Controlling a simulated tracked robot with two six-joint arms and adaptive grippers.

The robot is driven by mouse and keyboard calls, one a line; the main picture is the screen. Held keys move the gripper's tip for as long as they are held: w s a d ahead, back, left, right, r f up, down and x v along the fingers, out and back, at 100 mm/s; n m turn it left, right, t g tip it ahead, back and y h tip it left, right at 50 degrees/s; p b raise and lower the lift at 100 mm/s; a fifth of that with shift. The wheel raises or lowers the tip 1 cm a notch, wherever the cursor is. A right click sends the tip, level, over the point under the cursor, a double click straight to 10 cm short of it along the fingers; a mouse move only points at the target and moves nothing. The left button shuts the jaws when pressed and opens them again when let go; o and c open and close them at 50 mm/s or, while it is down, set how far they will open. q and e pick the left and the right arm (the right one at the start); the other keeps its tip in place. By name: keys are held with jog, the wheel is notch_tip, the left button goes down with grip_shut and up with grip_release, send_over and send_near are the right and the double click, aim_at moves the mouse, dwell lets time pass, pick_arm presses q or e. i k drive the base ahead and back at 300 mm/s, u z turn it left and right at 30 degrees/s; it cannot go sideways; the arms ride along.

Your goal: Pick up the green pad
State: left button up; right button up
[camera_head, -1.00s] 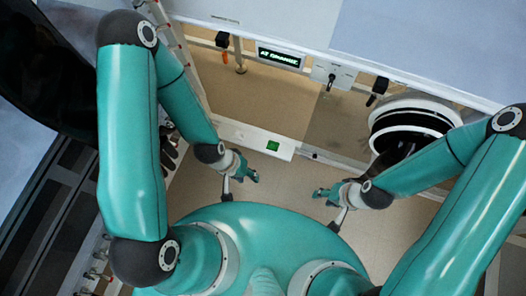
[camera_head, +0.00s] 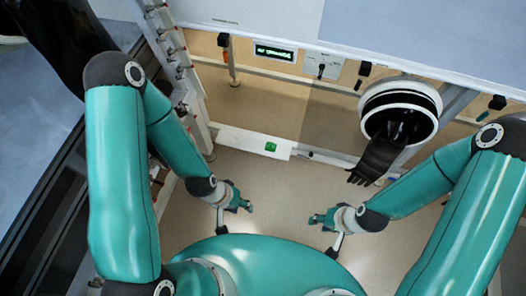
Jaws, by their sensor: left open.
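The green pad (camera_head: 271,147) is a small bright green square on a white ledge (camera_head: 232,140) at the foot of the tan glovebox front. My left gripper (camera_head: 246,206) is below and left of the pad in the picture, open, empty and clear of it. My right gripper (camera_head: 314,219) is below and right of the pad, also apart from it. It is too small in the picture to tell whether its jaws are open or shut. Nothing covers the pad.
A black glove (camera_head: 377,160) hangs out of a round white port (camera_head: 401,97) on the right, near my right arm. A lit display (camera_head: 275,53) and a switch plate (camera_head: 322,67) are higher up. Pipes with valves (camera_head: 180,62) run at left. The floor (camera_head: 275,185) between my grippers is clear.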

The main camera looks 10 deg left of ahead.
aim_at(271, 146)
jog(key=z, duration=0.15)
jog(key=i, duration=0.9)
jog(key=u, duration=0.05)
